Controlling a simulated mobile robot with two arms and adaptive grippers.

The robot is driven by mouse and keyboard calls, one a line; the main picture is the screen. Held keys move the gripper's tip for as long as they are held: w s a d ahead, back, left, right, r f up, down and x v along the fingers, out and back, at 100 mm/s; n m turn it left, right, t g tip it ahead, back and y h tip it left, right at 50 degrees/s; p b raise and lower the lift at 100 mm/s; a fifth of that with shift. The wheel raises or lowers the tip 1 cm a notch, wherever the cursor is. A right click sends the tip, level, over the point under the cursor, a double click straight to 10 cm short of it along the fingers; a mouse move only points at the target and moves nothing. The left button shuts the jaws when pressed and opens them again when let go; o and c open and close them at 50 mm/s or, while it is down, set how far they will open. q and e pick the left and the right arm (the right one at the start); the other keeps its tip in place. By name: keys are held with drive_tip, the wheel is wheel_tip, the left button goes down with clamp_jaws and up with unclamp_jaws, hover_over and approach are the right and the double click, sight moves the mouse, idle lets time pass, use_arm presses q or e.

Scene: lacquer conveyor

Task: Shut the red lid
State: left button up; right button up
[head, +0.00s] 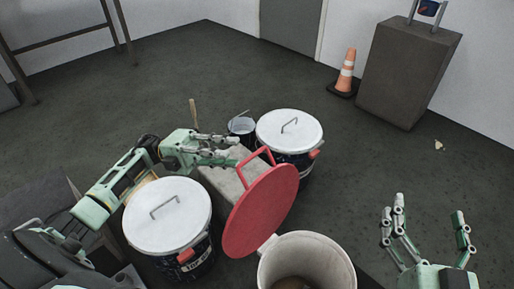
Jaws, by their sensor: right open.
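The red lid (262,213) stands raised and steeply tilted at the rim of an open pale bucket (342,266) at the bottom centre. A red loop handle (257,154) is at the lid's upper edge. The bucket's mouth is uncovered and its inside looks brownish. My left gripper (236,152) is beside the handle, on its left. I cannot tell whether its fingers touch the handle or how far they are closed. My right gripper (428,210) is open and empty, to the right of the bucket and apart from it.
Another white-lidded drum (290,128) and a small pail (243,127) stand behind. A grey block (221,180) lies between.

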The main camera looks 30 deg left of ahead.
sight(248, 158)
use_arm(q)
drive_tip(key=x, duration=0.7)
drive_tip(key=shift+s, duration=0.25)
drive_tip(key=shift+c, duration=0.5)
clamp_jaws()
